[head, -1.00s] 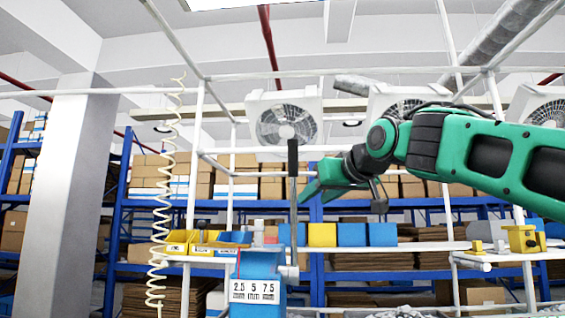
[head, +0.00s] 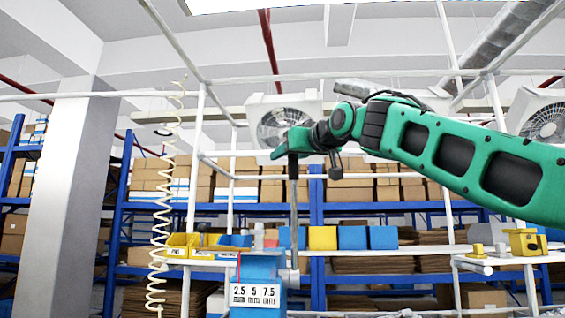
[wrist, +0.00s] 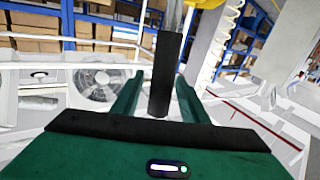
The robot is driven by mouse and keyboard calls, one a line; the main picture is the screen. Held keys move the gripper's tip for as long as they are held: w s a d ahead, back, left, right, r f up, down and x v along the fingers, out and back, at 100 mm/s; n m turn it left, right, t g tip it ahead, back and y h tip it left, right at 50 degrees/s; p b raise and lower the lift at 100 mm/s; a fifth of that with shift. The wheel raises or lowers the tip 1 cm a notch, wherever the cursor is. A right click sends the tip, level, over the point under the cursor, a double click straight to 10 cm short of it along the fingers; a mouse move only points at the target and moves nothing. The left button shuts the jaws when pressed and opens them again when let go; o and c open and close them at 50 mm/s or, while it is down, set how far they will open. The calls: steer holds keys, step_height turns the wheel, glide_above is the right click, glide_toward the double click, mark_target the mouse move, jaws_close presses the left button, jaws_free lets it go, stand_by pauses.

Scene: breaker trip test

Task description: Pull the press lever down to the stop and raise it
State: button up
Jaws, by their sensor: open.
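The press lever stands upright as a grey rod with a black grip (head: 293,168) at its top, beside the blue press body (head: 262,268) with its white number label. My green gripper (head: 282,148) is at the upper end of this black grip. In the wrist view the black grip (wrist: 166,72) stands between the two green fingers of my gripper (wrist: 157,90). The fingers are open, with a visible gap to the grip on the left side. Whether the right finger touches it I cannot tell. The lever's lower pivot is not in the wrist view.
A coiled cream hose (head: 160,215) hangs to the left. Yellow and blue bins (head: 322,237) line a white shelf behind the lever. White frame posts (head: 196,160) surround the station. The air around the lever's rod looks clear.

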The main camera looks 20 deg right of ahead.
steer(key=shift+w, duration=0.7)
steer(key=shift+a, duration=0.15)
jaws_close()
